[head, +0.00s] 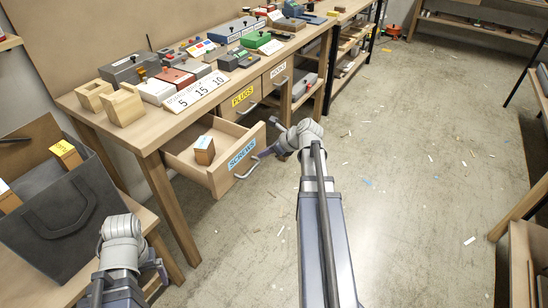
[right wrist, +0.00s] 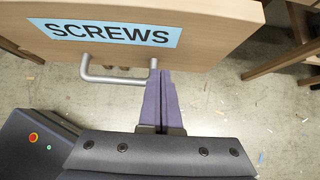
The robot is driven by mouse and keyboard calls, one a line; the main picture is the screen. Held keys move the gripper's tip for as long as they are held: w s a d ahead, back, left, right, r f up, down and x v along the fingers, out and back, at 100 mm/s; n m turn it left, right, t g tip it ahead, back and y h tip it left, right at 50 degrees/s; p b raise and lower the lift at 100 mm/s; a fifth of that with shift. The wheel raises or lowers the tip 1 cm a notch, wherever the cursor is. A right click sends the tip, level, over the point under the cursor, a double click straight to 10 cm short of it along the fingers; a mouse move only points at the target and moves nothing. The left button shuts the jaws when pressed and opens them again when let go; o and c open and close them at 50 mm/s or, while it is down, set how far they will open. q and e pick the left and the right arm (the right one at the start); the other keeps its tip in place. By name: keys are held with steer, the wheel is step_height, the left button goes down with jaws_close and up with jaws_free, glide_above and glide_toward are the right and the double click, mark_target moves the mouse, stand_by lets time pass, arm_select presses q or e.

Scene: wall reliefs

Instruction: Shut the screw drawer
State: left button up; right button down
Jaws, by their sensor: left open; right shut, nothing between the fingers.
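The screw drawer (head: 216,178) stands pulled out from the wooden bench in the head view. Its front carries a blue SCREWS label (head: 242,154) and a grey bar handle (head: 250,171). In the right wrist view the label (right wrist: 105,33) and handle (right wrist: 112,80) are close and clear. A small wooden box (head: 204,151) sits inside the drawer. My right gripper (head: 261,154) is shut and empty, its fingertips (right wrist: 161,78) at the handle's right end, close to the drawer front. I cannot tell whether they touch. My left gripper (head: 155,268) is open, low at the left, away from the drawer.
The PLUGS drawer (head: 242,97) and HOOKS drawer (head: 278,71) beside it are shut. The bench top (head: 150,131) holds several boxes and a number board (head: 195,92). A dark bag (head: 68,215) stands at left. Floor (head: 420,170) at right is open, littered with scraps.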

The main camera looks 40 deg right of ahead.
steer(key=shift+w+a, duration=0.35)
steer(key=shift+w, duration=0.45)
glide_above(222, 146)
steer(key=w+a, duration=0.2)
steer(key=w, duration=0.3)
steer(key=shift+s+d, duration=0.2)
steer(key=shift+w+r, duration=0.1)
steer(key=shift+w, duration=0.05)
steer(key=shift+w+a, duration=0.1)
steer(key=s, duration=0.1)
steer(key=s+d, duration=0.1)
steer(key=s, duration=0.3)
steer(key=shift+d+r+p, duration=0.3)
steer(key=shift+d+p, duration=0.05)
steer(key=p+v, duration=0.6)
steer(key=v, duration=0.3)
